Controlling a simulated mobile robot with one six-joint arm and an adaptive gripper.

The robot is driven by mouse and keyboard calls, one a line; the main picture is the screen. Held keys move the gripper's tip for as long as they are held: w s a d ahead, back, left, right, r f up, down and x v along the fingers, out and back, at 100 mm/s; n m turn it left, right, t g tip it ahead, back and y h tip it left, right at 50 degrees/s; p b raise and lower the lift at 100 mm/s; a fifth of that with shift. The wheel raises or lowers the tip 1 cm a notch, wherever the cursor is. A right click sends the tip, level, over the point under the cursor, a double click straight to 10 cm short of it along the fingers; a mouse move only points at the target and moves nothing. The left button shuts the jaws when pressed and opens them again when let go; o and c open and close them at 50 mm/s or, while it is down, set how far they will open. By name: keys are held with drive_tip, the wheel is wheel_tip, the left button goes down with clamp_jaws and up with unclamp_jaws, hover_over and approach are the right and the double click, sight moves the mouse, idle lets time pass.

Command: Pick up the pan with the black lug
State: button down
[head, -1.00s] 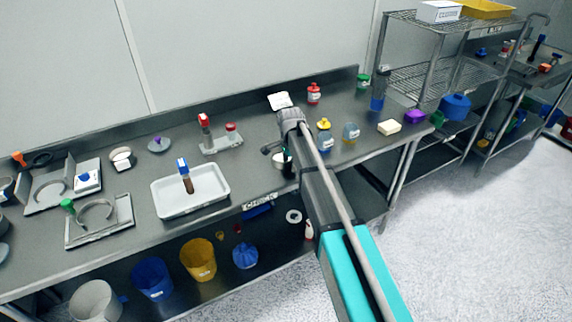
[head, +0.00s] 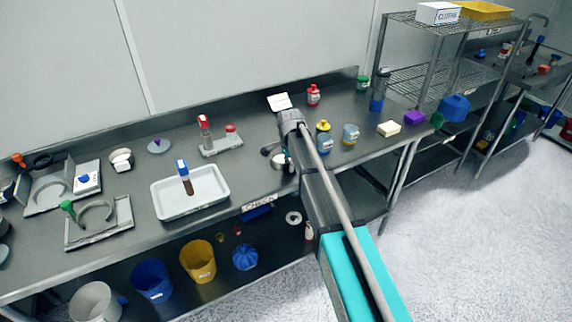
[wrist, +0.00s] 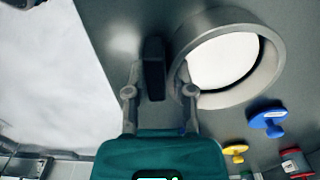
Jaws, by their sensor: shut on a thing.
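The pan (wrist: 240,97) is a round grey metal dish with a thick rim and a white inside, on the right in the wrist view. Its black lug (wrist: 153,66) stands at the pan's left side. My gripper (wrist: 157,75) has one finger on each side of the lug and is shut on it. In the head view the pan (head: 279,158) is small, near the bench's front edge, and partly hidden by my arm. Whether the pan touches the bench is hard to tell.
A white tray (head: 168,205) with a blue-capped vial stands left of the pan. Yellow-capped (head: 323,138) and red-capped (head: 313,94) jars stand to its right and behind. A white card (head: 279,101) lies behind my wrist.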

drive_tip(key=shift+r, duration=0.15)
drive_tip(key=shift+r+p, duration=0.95)
drive_tip(key=shift+p, duration=0.15)
drive_tip(key=s+d+r+p, duration=0.5)
drive_tip(key=s+r+p, duration=0.5)
drive_tip(key=s, duration=0.3)
drive_tip(key=shift+d+r+p, duration=0.15)
drive_tip(key=shift+r+p, duration=0.25)
idle(0.7)
drive_tip(key=shift+f+b, duration=0.5)
